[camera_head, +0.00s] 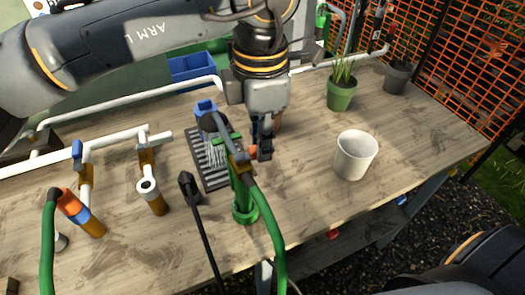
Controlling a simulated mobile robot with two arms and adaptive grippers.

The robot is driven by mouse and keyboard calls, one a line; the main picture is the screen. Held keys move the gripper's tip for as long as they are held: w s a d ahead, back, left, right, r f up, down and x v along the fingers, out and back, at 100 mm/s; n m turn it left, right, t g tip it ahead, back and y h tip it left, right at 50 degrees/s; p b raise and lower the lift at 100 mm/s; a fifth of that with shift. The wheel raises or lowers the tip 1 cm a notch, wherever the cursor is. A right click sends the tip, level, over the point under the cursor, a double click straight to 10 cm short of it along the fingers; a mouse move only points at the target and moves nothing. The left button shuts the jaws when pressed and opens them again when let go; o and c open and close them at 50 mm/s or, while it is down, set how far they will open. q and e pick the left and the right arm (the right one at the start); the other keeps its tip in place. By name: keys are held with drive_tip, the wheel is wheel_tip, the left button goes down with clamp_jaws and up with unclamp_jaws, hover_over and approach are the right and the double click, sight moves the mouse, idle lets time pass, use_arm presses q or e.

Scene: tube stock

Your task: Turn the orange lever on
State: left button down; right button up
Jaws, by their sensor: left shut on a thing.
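The orange lever (253,152) shows as a small orange piece at the top of a green tap post (243,190) that stands on the table. My left gripper (262,150) points down beside the post, with its dark fingers shut on the lever; the fingers partly hide it. A grey spout (222,133) reaches from the post up and left over a dark slatted drain (206,172). Thin pale streaks, which look like water, show below the spout. My right gripper is not in view.
A green hose (272,222) runs from the post to the front edge. A white cup (355,155) and a green plant pot (341,96) stand to the right. White pipes with a blue valve (77,153) lie left. A black nozzle (188,186) stands near the drain. Table between post and cup is clear.

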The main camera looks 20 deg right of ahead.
use_arm(q)
drive_tip(key=shift+w+n+b, duration=0.25)
drive_tip(key=shift+n+b, duration=0.15)
drive_tip(key=shift+n, duration=0.3)
drive_tip(key=c, duration=1.3)
unclamp_jaws()
wheel_tip(320, 180, up, 12)
drive_tip(key=shift+r, duration=0.1)
